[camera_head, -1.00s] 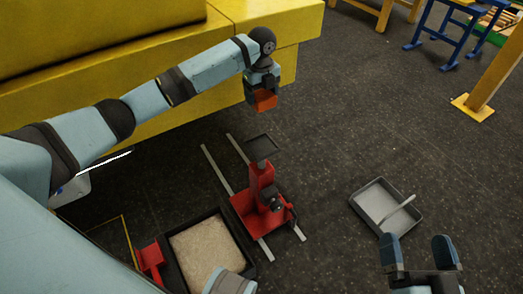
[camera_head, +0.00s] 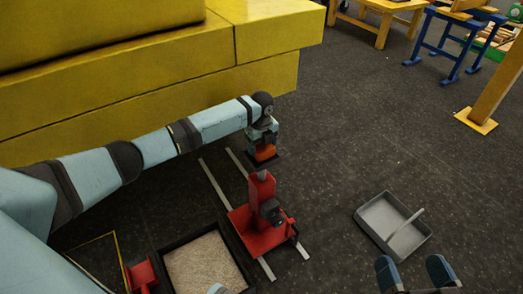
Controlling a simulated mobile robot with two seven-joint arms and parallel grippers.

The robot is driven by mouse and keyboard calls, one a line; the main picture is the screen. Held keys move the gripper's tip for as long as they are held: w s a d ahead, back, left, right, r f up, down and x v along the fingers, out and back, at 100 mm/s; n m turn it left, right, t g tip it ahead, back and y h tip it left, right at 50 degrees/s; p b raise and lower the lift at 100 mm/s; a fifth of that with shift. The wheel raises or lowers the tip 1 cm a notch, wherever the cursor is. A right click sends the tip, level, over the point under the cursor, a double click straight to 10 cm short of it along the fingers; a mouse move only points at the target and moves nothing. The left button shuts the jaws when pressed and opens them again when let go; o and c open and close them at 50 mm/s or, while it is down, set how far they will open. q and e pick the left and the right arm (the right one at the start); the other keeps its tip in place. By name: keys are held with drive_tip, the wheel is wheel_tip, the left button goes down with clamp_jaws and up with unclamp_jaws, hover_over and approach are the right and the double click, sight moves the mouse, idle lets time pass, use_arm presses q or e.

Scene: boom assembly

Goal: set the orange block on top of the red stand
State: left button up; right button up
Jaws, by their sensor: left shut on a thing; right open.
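The orange block (camera_head: 264,153) is held in my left gripper (camera_head: 263,147), which is shut on it. The block is over or at the dark flat top plate (camera_head: 277,161) of the red stand (camera_head: 262,196). I cannot tell whether the block touches the plate, as the gripper and block hide most of it. The red stand is upright on a red base with grey rails. My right gripper (camera_head: 417,272) is open and empty at the bottom right, well away from the stand.
A grey tray (camera_head: 369,216) with a handle-like bar lies on the floor at the right. A dark-rimmed box of pale grain (camera_head: 163,252) is at the bottom left. A large yellow structure (camera_head: 130,85) fills the upper left. A blue trestle (camera_head: 452,48) stands far back.

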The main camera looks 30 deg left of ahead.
sight(261, 145)
use_arm(q)
drive_tip(key=shift+f, duration=0.55)
use_arm(e)
drive_tip(key=shift+f, duration=0.3)
use_arm(q)
drive_tip(key=o, duration=1.1)
drive_tip(key=shift+c, duration=0.2)
use_arm(e)
drive_tip(key=shift+f, duration=0.1)
use_arm(q)
wheel_tip(261, 145, up, 12)
drive_tip(key=p, duration=0.4)
drive_tip(key=shift+p, duration=0.3)
use_arm(e)
wheel_tip(261, 145, up, 7)
drive_tip(key=t, duration=0.2)
drive_tip(key=shift+d+m+t, duration=0.25)
drive_tip(key=shift+m+t, duration=0.05)
drive_tip(key=shift+s, duration=0.1)
